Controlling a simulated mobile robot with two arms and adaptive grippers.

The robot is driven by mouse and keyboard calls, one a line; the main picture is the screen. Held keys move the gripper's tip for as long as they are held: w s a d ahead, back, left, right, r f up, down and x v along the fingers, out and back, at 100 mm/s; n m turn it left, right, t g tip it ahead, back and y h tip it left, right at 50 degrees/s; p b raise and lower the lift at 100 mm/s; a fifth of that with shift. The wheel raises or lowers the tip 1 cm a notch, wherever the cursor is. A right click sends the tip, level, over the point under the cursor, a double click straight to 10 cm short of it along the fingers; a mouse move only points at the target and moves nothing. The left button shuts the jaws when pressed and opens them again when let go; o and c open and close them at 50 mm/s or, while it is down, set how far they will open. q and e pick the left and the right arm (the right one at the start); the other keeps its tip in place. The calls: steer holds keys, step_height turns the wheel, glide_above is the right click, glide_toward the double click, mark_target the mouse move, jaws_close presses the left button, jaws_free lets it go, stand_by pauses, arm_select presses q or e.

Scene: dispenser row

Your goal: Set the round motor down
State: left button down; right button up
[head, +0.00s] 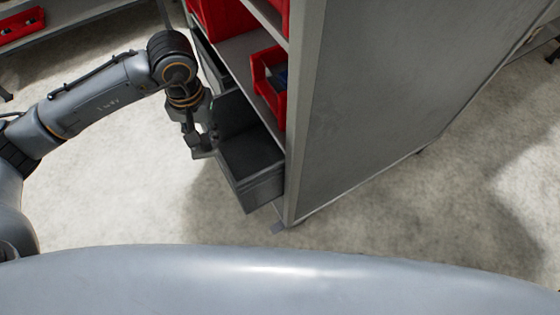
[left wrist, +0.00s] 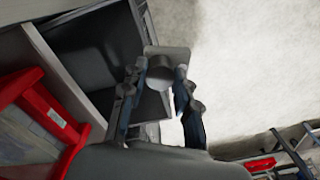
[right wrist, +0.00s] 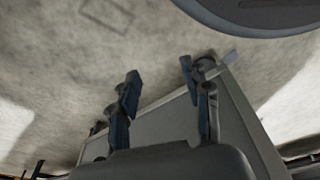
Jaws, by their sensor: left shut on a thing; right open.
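My left gripper (head: 203,150) is shut on the round motor and hangs beside the outer edge of a pulled-out dark drawer (head: 262,187). In the left wrist view, the round motor (left wrist: 160,77) is a grey cylinder with a pale squarish plate, between the fingers of my left gripper (left wrist: 160,88). The open drawer (left wrist: 92,45) lies behind and to the left of it there. In the head view the motor is hard to separate from the fingers. My right gripper (right wrist: 162,85) is open and empty in the right wrist view; it is not visible in the head view.
A tall grey cabinet (head: 365,100) stands right of the drawer, with red bins (head: 268,85) on its shelves. Another shelf with a red bin (head: 20,28) is at the far left. The pale floor (head: 130,200) is clear left of the drawer.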

arm_select(q)
step_height(320, 180, down, 2)
steer(key=w+n+b, duration=0.1)
steer(key=w+b, duration=0.2)
steer(key=b, duration=0.1)
arm_select(e)
steer(key=w+b, duration=0.2)
steer(key=w, duration=0.2)
step_height(320, 180, down, 4)
steer(key=s+p, duration=0.1)
steer(key=s, duration=0.1)
arm_select(q)
steer(key=m+b, duration=0.3)
steer(key=m, duration=3.1)
glide_above(242, 170)
step_height(242, 170, down, 8)
steer(key=shift+f+b, duration=1.55)
steer(key=shift+f, duration=7.2)
arm_select(e)
step_height(242, 170, up, 20)
steer(key=w+t, duration=0.1)
steer(key=w, duration=0.1)
steer(key=shift+a+r+t, duration=0.2)
steer(key=shift+a+t, duration=0.05)
steer(key=shift+t, duration=0.05)
steer(key=shift+w, duration=0.1)
